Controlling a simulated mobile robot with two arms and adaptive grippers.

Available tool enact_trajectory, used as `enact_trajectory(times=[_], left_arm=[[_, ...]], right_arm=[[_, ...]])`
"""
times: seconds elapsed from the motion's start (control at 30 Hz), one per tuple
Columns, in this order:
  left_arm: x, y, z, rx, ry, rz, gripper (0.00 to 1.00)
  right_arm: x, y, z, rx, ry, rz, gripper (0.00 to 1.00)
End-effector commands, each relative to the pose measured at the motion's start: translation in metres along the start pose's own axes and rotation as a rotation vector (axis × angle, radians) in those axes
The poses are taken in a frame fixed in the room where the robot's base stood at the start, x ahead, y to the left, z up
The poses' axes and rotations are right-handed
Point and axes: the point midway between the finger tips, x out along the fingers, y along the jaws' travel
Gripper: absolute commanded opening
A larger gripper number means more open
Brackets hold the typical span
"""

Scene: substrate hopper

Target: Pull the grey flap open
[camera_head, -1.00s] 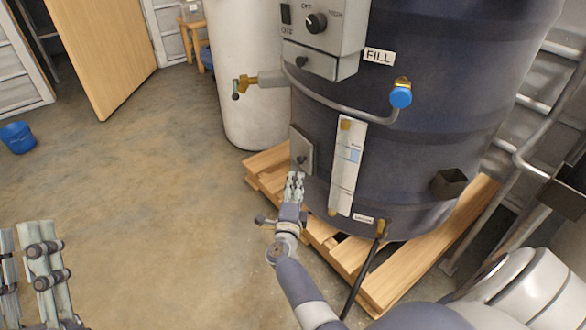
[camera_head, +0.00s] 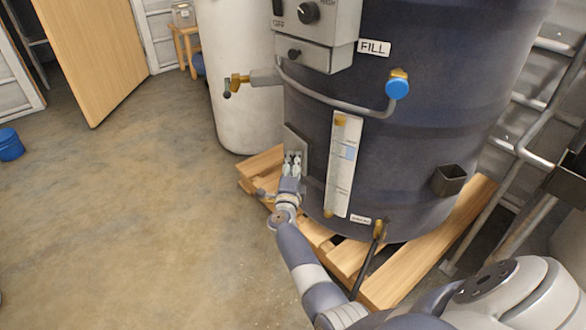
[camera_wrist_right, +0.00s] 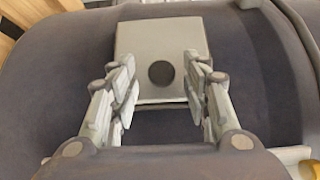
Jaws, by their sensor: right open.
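The grey flap (camera_head: 296,140) is a small square plate on the side of the dark blue tank (camera_head: 415,130). In the right wrist view the flap (camera_wrist_right: 150,40) carries a round dark knob (camera_wrist_right: 161,74) near its lower part. My right gripper (camera_head: 292,158) is at the flap, covering its lower part in the head view. In the right wrist view its two open fingers (camera_wrist_right: 161,88) stand on either side of the knob, with gaps between them and it. I cannot tell how far the fingertips are from the plate. My left gripper is out of view.
The tank stands on a wooden pallet (camera_head: 400,284). A grey control box (camera_head: 322,25) and a bent pipe (camera_head: 335,100) with a blue knob (camera_head: 397,88) are above the flap. A white gauge strip (camera_head: 342,165) is right of it.

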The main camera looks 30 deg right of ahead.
Motion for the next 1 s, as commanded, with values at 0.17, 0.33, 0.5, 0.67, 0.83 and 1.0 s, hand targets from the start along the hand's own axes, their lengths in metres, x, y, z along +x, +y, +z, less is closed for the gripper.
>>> enact_trajectory(times=[0.17,0.33,0.5,0.67,0.83,1.0], left_arm=[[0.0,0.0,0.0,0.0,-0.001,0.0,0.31],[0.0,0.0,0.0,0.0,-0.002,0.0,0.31],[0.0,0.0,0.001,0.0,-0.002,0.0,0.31],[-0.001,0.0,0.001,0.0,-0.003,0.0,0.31],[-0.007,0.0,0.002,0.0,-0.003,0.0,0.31],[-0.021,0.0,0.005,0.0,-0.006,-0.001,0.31]], right_arm=[[0.002,-0.001,0.0,0.0,0.0,0.0,0.44],[0.001,-0.001,0.0,0.0,0.0,0.0,0.26],[0.001,-0.001,0.0,0.0,0.0,0.0,0.0],[0.001,0.0,0.001,0.002,0.004,0.0,0.0],[-0.001,0.001,0.005,0.004,0.038,0.001,0.0],[-0.003,0.003,0.012,0.006,0.123,0.001,0.0]])
